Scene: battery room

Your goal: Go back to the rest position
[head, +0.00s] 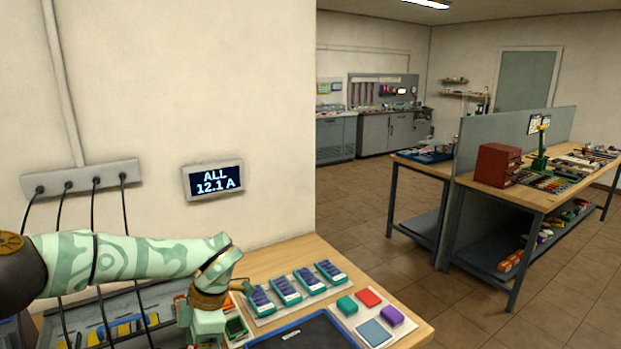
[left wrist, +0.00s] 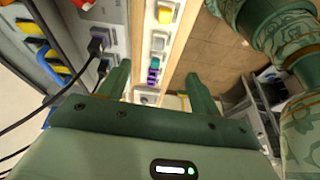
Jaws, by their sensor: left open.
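My left arm comes in from the left in the head view, and its hand (head: 207,325) points down over the left part of the wooden bench (head: 412,318). The fingertips do not show clearly there. In the left wrist view the two green fingers of my left gripper (left wrist: 158,82) stand wide apart with nothing between them. My right gripper is in neither view.
Several teal-and-blue modules (head: 285,290), coloured blocks (head: 368,298) and a blue-rimmed dark tray (head: 300,332) lie on the bench. Black cables hang from a wall strip (head: 80,178) behind my arm. A wall display (head: 213,181) reads "ALL 12.1 A". Open floor (head: 370,215) lies right.

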